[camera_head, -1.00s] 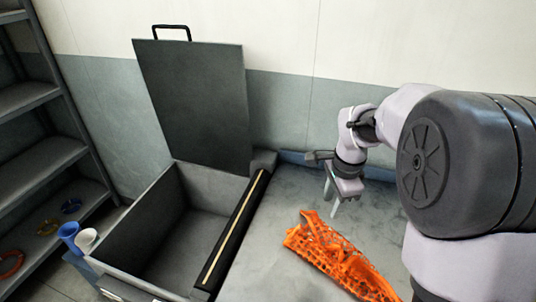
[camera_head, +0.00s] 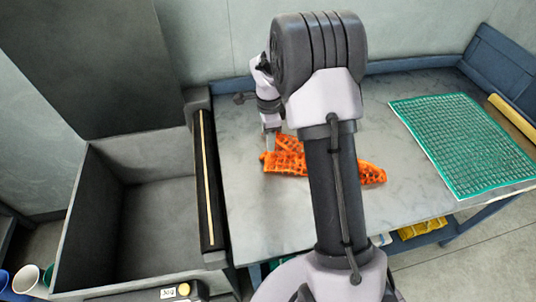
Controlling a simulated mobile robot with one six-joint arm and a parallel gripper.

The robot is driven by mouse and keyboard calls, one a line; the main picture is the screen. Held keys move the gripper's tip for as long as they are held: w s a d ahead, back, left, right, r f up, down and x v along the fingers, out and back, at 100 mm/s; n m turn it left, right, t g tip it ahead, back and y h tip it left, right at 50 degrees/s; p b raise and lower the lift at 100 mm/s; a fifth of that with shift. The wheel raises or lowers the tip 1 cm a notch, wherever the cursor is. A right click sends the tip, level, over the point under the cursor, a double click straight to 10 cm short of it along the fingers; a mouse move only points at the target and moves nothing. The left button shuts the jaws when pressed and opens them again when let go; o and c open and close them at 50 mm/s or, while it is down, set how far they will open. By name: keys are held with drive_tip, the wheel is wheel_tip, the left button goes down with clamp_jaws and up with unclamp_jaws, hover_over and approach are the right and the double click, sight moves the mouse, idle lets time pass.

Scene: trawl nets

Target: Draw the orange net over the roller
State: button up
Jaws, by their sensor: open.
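The orange net (camera_head: 283,163) lies bunched on the grey table top, partly hidden behind my arm. It shows on both sides of the arm. The roller (camera_head: 208,185) is a long black bar with a pale strip, along the table's left edge beside the open bin. My gripper (camera_head: 269,144) is open, pointing down at the upper left end of the net. One finger shows clearly, and the other is mostly hidden. I cannot tell whether the fingers touch the net.
A deep grey bin (camera_head: 74,225) with its lid (camera_head: 85,65) raised stands left of the roller. A green mesh (camera_head: 462,142) lies flat at the table's right. A yellow tube (camera_head: 515,112) lies at the far right. Bare table separates the net and roller.

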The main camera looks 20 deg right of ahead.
drive_tip(key=shift+a+f+b, duration=0.1)
drive_tip(key=shift+f+b, duration=0.3)
drive_tip(key=shift+f, duration=0.7)
drive_tip(key=shift+f, duration=0.15)
drive_tip(key=shift+f+b, duration=0.65)
drive_tip(key=shift+f, duration=0.05)
clamp_jaws()
drive_tip(key=shift+r, duration=0.15)
